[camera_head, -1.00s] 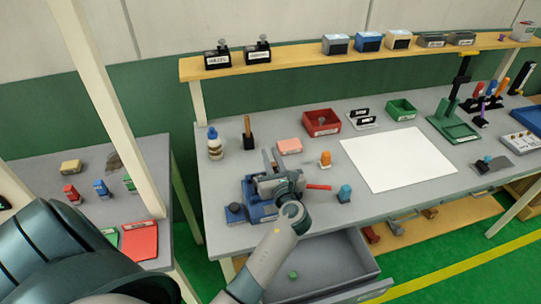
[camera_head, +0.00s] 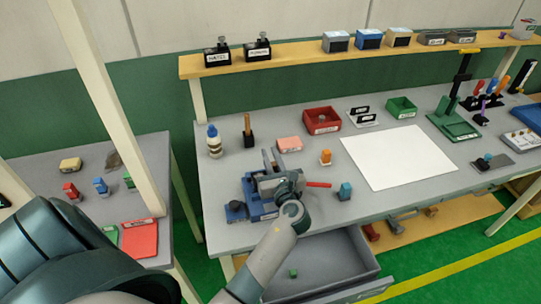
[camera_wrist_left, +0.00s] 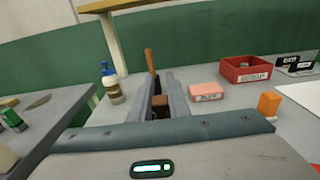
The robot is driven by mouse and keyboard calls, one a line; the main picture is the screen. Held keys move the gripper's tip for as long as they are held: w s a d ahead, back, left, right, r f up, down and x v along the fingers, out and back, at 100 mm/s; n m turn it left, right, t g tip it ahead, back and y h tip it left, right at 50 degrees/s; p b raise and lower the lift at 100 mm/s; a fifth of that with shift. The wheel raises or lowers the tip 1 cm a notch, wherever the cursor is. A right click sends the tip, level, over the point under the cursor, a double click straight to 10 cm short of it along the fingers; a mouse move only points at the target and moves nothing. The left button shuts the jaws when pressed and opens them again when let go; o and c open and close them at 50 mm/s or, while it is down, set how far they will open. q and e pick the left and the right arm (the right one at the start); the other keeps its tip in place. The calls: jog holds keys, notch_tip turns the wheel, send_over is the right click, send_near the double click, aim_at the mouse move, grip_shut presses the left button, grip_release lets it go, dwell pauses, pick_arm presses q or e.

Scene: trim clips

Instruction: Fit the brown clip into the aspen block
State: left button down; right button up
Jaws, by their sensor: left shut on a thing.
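My left gripper (camera_head: 271,158) is over a blue fixture (camera_head: 258,207) at the front left of the bench, its fingers pointing toward the back. In the left wrist view, the gripper (camera_wrist_left: 163,85) is shut on a small brown piece, which looks like the brown clip (camera_wrist_left: 160,101). The fingers and wrist hide most of the clip, and in the head view I cannot make it out. I cannot tell which thing is the aspen block; the labels are too small to read. My arm covers part of the blue fixture. My right gripper is not in view.
A white bottle (camera_head: 214,142), a wooden-handled tool (camera_head: 247,130) and a pink block (camera_head: 289,144) stand behind the gripper. An orange piece (camera_head: 325,157) and a teal piece (camera_head: 345,191) stand to its right. An open drawer (camera_head: 335,262) juts out below. The white sheet (camera_head: 398,158) is clear.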

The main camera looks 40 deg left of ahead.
pick_arm(q)
jog(key=shift+f+b, duration=0.55)
jog(key=shift+f, duration=0.4)
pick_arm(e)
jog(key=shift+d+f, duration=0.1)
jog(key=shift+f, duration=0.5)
pick_arm(q)
jog(key=c, duration=1.6)
grip_release()
jog(key=shift+s, duration=0.1)
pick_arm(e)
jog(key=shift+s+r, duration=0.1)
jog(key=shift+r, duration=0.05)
